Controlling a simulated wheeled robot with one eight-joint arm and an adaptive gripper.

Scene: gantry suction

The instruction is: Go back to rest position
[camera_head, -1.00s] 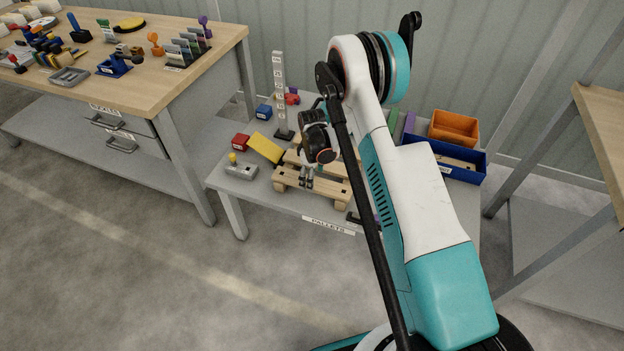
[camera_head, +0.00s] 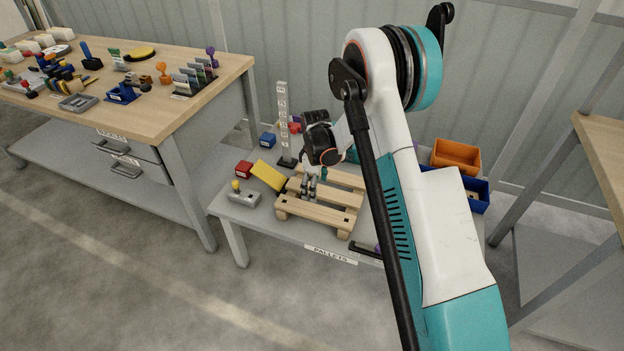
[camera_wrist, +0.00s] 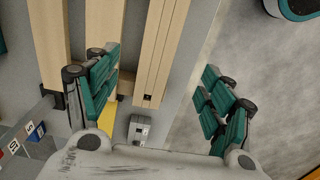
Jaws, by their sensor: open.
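My gripper (camera_head: 308,190) is above the left part of a small wooden pallet (camera_head: 318,214) on the grey table labelled PALLETS (camera_head: 270,222). In the wrist view my gripper (camera_wrist: 165,95) has its teal-padded fingers spread wide, with nothing held between them. Pallet slats (camera_wrist: 160,50) run below and between the fingers in that view. My arm crosses the right of the head view and hides part of the table.
A grey box with a yellow knob (camera_head: 243,195), a yellow wedge (camera_head: 268,175), a red block (camera_head: 244,169) and a grey marked post (camera_head: 284,125) stand left of the pallet. Orange (camera_head: 456,155) and blue (camera_head: 478,196) bins stand right. A cluttered workbench (camera_head: 190,105) is at left.

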